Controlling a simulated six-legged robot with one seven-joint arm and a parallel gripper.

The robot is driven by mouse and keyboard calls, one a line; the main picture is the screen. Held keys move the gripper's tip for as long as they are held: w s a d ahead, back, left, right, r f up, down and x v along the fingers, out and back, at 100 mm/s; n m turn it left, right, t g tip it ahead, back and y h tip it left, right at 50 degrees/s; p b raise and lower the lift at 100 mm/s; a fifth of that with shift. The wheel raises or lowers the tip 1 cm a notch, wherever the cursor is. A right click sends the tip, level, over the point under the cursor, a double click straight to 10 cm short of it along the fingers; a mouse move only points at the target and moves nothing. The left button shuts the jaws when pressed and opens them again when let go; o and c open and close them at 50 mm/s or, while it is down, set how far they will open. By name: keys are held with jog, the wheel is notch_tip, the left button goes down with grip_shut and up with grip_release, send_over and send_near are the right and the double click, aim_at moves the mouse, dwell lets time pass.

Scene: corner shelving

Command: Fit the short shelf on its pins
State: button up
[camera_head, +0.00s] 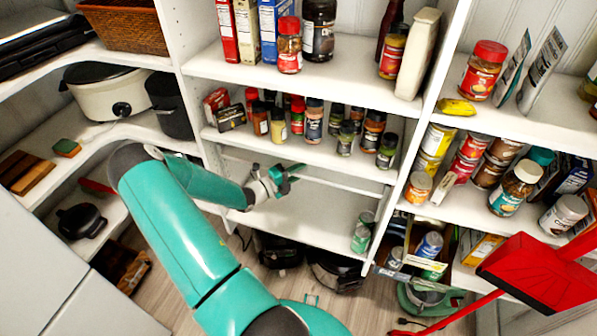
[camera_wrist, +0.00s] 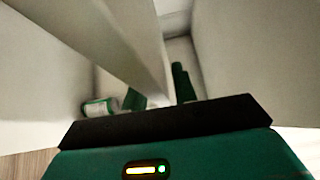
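The short shelf (camera_head: 340,183) is a thin white board in the middle bay, below the spice shelf. In the wrist view the board (camera_wrist: 112,38) runs from upper left down to between my fingers. My gripper (camera_head: 286,178) is at the board's front edge, and its dark green fingers (camera_wrist: 160,92) lie one on each side of the board, seemingly closed on it. The board looks roughly level, with its right end near the right upright (camera_head: 400,178). The pins are too small or hidden, so I cannot tell whether the board rests on them.
Spice jars (camera_head: 314,118) crowd the shelf just above. A red dustpan (camera_head: 540,275) is at lower right.

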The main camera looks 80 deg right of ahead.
jog(key=shift+o, duration=0.9)
jog(key=shift+a+f, duration=0.1)
jog(key=shift+f, duration=0.05)
jog(key=v, duration=1.3)
jog(key=shift+w+a, duration=0.2)
jog(key=shift+w, duration=0.15)
